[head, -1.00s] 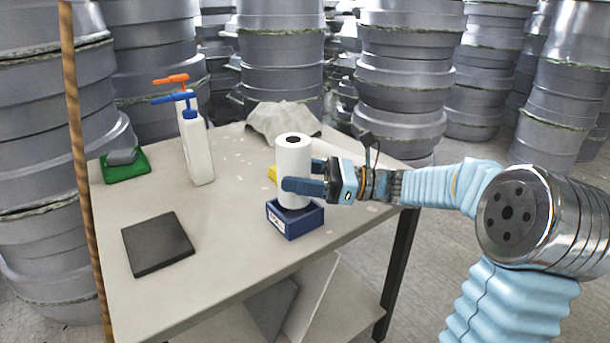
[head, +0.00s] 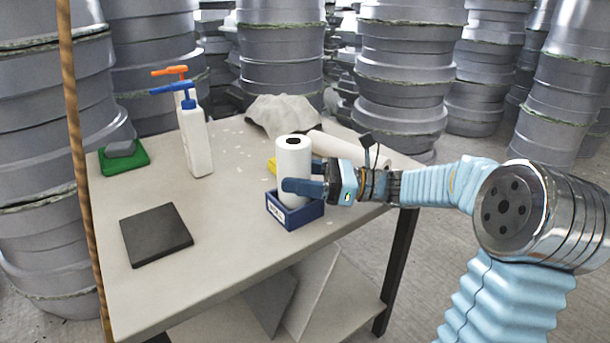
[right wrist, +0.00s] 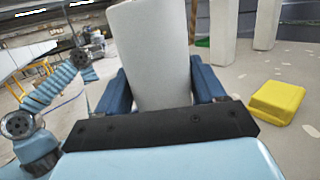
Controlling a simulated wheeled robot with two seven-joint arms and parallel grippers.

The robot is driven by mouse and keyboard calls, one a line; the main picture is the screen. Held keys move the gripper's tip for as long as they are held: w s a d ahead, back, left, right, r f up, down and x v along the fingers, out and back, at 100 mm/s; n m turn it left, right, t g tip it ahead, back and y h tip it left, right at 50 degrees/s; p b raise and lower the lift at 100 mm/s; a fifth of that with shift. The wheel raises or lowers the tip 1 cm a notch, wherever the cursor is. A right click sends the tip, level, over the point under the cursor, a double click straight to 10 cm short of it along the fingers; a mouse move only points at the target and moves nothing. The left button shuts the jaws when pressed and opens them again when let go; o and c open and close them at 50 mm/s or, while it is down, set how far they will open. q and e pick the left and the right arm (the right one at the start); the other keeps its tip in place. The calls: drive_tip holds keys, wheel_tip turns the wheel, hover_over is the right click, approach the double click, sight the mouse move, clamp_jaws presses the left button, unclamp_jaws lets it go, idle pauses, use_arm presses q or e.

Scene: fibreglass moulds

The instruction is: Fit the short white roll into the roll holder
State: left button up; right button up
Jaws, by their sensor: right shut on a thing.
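The short white roll (head: 293,160) stands upright with its dark core hole on top. My right gripper (head: 301,187) is shut on its lower half from the right. In the right wrist view the roll (right wrist: 150,50) sits between the two blue fingers. The blue open-topped box with a label, which I take as the roll holder (head: 298,218), is directly below. The roll's lower end appears within its rim; whether it rests on the bottom is hidden. My left gripper (right wrist: 92,46) shows small at the left in the right wrist view, away from the roll; its jaws are unclear.
A yellow block (right wrist: 277,101) lies beside the roll. White bottles with an orange and a blue pump (head: 197,140), a green tray with a grey block (head: 124,160) and a dark square plate (head: 155,235) stand left. Grey cloth (head: 281,114) and a long pale roll (head: 350,151) lie behind.

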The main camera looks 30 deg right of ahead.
drive_tip(key=shift+f, duration=0.4)
drive_tip(key=shift+f+b, duration=0.2)
drive_tip(key=shift+b, duration=0.1)
drive_tip(key=o, duration=1.4)
drive_tip(key=v, duration=1.5)
drive_tip(key=shift+s+a+b, duration=0.2)
drive_tip(key=shift+s+b, duration=0.2)
drive_tip(key=shift+s, duration=0.05)
drive_tip(key=shift+w+r, duration=0.1)
drive_tip(key=x, duration=1.2)
drive_tip(key=shift+w+a+p, duration=0.1)
drive_tip(key=shift+w+p, duration=0.25)
drive_tip(key=shift+w, duration=0.15)
